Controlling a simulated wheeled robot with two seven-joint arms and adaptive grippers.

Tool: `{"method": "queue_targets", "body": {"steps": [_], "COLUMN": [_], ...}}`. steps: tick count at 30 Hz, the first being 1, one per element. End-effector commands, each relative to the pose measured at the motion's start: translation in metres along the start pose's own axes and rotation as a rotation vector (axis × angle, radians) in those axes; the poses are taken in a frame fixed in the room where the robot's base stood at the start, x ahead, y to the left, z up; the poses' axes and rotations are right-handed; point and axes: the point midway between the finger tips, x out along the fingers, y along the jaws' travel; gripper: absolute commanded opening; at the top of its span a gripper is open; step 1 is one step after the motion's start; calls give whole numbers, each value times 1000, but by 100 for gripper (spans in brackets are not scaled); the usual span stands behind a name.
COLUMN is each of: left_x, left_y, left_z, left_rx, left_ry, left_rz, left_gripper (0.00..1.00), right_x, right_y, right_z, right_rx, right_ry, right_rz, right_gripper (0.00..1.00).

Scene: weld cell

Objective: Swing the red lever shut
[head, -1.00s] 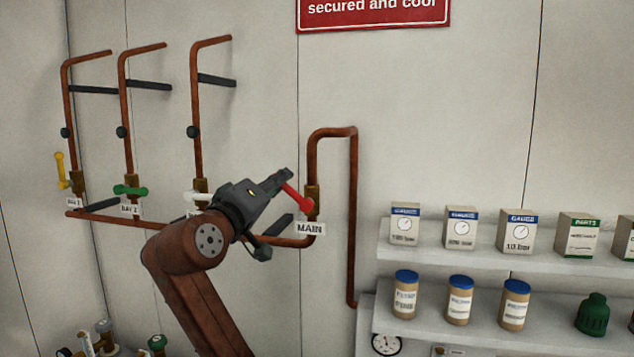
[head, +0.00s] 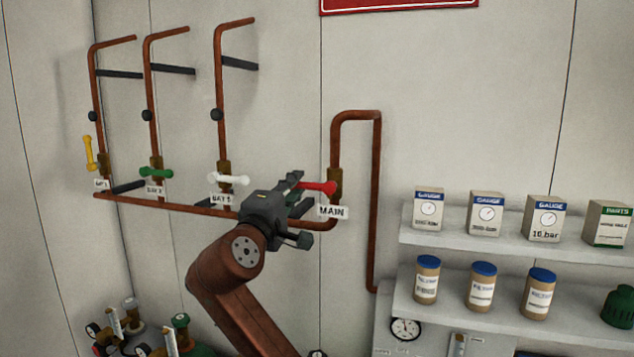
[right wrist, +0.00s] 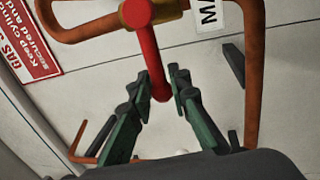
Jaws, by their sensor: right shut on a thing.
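The red lever (head: 320,188) sits on the brass valve (head: 335,182) of the copper pipe above the MAIN label (head: 332,211). It points left from the valve, nearly level in the head view. My right gripper (head: 298,193) is shut on the lever's free end. In the right wrist view, the lever (right wrist: 148,45) runs from the valve (right wrist: 165,10) down between the two fingers of my right gripper (right wrist: 160,88). My left gripper is not in view.
Yellow (head: 89,153), green (head: 156,173) and white (head: 229,180) levers sit on the pipes to the left. Shelves (head: 450,240) with boxes and jars stand to the right. Gas cylinder tops (head: 180,330) show at the lower left.

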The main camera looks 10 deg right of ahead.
Motion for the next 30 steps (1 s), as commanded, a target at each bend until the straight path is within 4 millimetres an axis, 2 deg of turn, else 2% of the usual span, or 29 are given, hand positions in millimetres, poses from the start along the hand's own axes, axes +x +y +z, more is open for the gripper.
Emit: {"method": "queue_targets", "body": {"steps": [5,15,16,20,30], "left_x": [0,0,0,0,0], "left_y": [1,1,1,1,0], "left_z": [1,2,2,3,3], "left_rx": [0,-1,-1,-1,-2], "left_ry": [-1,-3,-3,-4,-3], "left_rz": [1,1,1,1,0], "left_gripper": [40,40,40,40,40], "right_x": [-2,-2,-2,-2,-5], "right_y": [-1,-1,-1,-1,0], "right_z": [-7,-6,-6,-6,-6], "right_rx": [-16,-17,-17,-16,-15], "right_ry": [14,14,14,13,14], "right_rz": [-1,-1,-1,-1,1], "right_gripper": [0,0,18,27,29]}}
